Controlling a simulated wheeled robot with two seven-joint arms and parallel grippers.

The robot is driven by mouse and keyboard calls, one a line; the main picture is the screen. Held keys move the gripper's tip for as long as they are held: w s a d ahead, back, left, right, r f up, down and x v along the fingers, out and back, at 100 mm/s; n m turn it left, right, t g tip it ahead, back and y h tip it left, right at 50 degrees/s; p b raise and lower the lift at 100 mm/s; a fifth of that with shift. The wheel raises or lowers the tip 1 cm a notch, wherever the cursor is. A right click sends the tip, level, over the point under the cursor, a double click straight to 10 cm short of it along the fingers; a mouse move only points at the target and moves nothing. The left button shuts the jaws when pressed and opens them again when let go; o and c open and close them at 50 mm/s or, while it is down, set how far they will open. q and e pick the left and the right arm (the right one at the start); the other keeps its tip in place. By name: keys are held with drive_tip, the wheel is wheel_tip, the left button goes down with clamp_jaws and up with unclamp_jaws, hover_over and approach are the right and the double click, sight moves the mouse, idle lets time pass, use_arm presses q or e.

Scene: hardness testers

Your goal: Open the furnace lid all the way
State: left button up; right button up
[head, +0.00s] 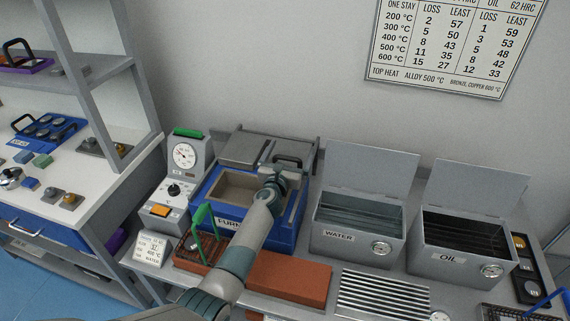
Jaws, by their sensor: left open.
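The furnace (283,238) is a blue box on the bench, lettered on its front, which my arm partly covers. Its tan chamber (232,188) shows open from above, with the right part hidden by my gripper. The grey furnace lid (243,150) lies at the back of the furnace top, behind the visible chamber. A black handle (290,159) shows at the right of the lid. My left gripper (277,171) is open over the right side of the furnace, close to the handle. I cannot tell whether it touches the handle. My right gripper is out of view.
A gauge unit (184,158) stands left of the furnace. A rack with a green handle (201,216) and a red-brown block (289,281) sit in front. The water tank (346,241) and oil tank (459,262), lids raised, stand to the right. Shelves stand at far left.

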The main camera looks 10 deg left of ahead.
sight(287, 159)
use_arm(q)
drive_tip(key=shift+s, duration=0.15)
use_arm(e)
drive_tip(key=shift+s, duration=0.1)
use_arm(q)
drive_tip(key=s+p, duration=0.2)
drive_tip(key=s, duration=0.2)
drive_tip(key=shift+s+a+r, duration=0.1)
drive_tip(key=s+p, duration=0.1)
drive_tip(key=s, duration=1.1)
drive_tip(key=shift+s+a+p, duration=0.2)
drive_tip(key=shift+s+p, duration=0.2)
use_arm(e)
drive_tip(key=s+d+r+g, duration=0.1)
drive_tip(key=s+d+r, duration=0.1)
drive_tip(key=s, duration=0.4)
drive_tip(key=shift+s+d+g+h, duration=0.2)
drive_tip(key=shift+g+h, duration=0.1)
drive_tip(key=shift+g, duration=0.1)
